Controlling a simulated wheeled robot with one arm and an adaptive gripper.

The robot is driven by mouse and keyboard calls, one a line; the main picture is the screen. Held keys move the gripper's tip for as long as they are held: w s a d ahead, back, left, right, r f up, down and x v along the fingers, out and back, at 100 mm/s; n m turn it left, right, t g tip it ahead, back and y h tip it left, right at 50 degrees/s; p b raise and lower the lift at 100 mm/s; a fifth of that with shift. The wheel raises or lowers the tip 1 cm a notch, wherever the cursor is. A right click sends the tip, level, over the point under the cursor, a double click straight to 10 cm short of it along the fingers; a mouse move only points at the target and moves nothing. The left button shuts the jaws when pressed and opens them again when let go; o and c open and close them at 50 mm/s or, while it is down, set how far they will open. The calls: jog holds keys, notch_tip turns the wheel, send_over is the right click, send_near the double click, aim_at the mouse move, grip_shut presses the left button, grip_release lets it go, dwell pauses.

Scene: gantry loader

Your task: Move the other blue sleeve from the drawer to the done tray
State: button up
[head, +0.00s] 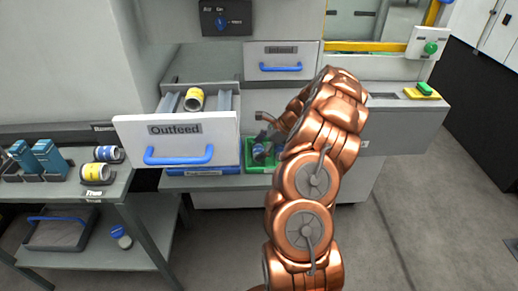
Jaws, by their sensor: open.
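The drawer (127,129), labelled "Outfeed", is pulled open. A green tray (251,167) stands right of the drawer, partly hidden by my arm. A blue sleeve (258,152) is in the green tray. No label marks the green tray as the done tray.
On the left bench, a blue-banded sleeve (108,153) and a yellow-banded sleeve (95,172) lie near blue blocks (48,155). A small blue-and-white piece (121,237) is on the lower shelf. A shut drawer (281,61) is behind. The floor at right is clear.

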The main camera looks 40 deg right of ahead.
notch_tip(320, 180, up, 10)
jog(key=shift+r, duration=0.1)
dwell(0.6)
dwell(0.4)
